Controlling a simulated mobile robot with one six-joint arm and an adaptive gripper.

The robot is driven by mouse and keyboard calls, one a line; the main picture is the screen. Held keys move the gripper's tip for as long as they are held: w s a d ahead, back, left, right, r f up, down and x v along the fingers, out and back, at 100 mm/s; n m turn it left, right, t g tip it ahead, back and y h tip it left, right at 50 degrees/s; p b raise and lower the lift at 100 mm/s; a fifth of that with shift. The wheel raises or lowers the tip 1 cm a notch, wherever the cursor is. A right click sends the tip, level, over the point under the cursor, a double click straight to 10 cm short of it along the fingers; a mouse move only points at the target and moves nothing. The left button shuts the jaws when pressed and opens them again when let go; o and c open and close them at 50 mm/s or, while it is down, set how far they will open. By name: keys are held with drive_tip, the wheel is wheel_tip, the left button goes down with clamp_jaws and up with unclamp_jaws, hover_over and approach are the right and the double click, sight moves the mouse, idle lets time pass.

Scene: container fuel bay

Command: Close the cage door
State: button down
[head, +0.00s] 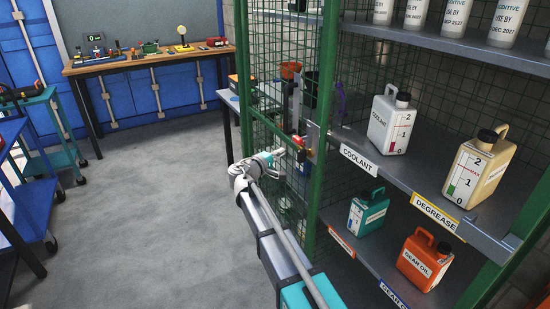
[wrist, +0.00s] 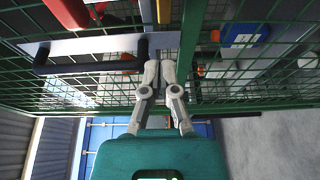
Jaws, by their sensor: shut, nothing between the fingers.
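The cage door (head: 283,50) is a green wire-mesh panel in a green frame, left of the open shelves. A metal latch plate (head: 312,136) shows near the green post on its right. I cannot tell how far the door stands from its frame. My gripper (head: 280,158) is shut and empty, close to the mesh at about latch height. In the wrist view, its fingertips (wrist: 159,66) are together in front of the mesh, beside a green post (wrist: 190,45) and right of a black bar handle (wrist: 90,66). Contact with the door cannot be made out.
Shelves on the right hold a white coolant jug (head: 391,121), a beige jug (head: 480,167), a teal jug (head: 368,212) and an orange gear oil jug (head: 424,261). A workbench (head: 150,59) stands at the back, a blue cart (head: 25,190) at left. The grey floor (head: 160,200) between is clear.

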drive_tip(key=shift+d, duration=2.35)
